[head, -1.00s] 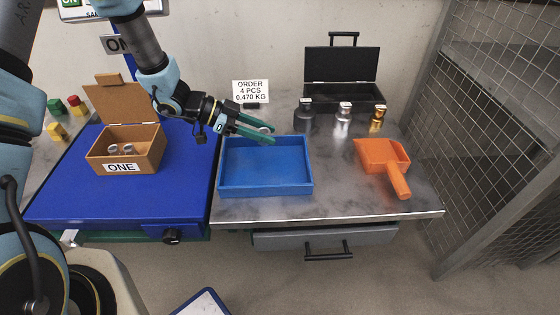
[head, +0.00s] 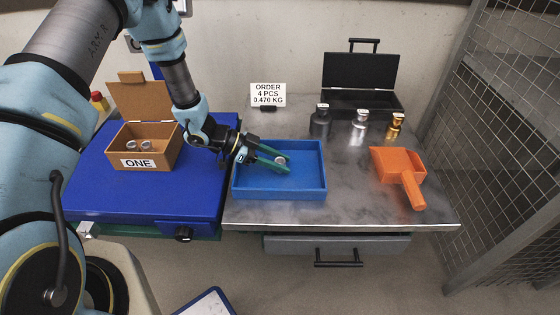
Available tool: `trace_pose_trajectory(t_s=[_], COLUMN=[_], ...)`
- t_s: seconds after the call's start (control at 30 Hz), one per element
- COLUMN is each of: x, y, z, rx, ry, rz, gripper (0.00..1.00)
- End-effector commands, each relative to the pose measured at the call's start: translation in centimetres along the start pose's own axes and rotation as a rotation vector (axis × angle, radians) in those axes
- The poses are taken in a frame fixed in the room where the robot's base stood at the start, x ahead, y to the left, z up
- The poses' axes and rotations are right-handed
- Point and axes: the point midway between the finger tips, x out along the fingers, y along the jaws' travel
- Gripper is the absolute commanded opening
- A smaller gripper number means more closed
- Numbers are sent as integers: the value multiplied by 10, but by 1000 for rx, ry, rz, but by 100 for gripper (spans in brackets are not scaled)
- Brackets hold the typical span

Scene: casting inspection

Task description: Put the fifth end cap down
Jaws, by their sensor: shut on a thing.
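My gripper (head: 284,164) has green fingers and is shut on a small silvery end cap (head: 280,160). It holds the cap inside or just above the blue tray (head: 295,195) on the metal table. I cannot tell whether the cap touches the tray floor. The visible part of the tray floor looks bare; the fingers hide a little of it. Two more end caps (head: 146,145) lie in the open wooden box marked ONE (head: 170,157), left of the tray.
A sign (head: 268,95) reading ORDER 4 PCS 0.470 KG stands behind the tray. Dark, silver and gold weights (head: 359,129) stand before an open black case (head: 360,85). An orange scoop (head: 400,168) lies at right. A wire mesh fence (head: 510,120) bounds the right side.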

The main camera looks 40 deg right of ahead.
Motion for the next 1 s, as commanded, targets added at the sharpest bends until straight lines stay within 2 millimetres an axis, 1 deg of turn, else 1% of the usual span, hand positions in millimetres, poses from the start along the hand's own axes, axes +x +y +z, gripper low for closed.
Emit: trace_pose_trajectory(t_s=[0.07,0.1,0.33,0.57,0.67,0.77,0.87,1.0], x=[2,1,1,1,-2,-14,-33,-64], y=[0,0,0,0,0,-1,-1,-1], z=[3,2,2,1,-2,0,0,0], rx=[0,0,0,0,0,-2,-1,-1], ry=[0,0,0,0,0,0,-1,-2], rz=[0,0,0,0,-1,-3,-4,-4], gripper=[0,46,72,72,72,72,72,72])
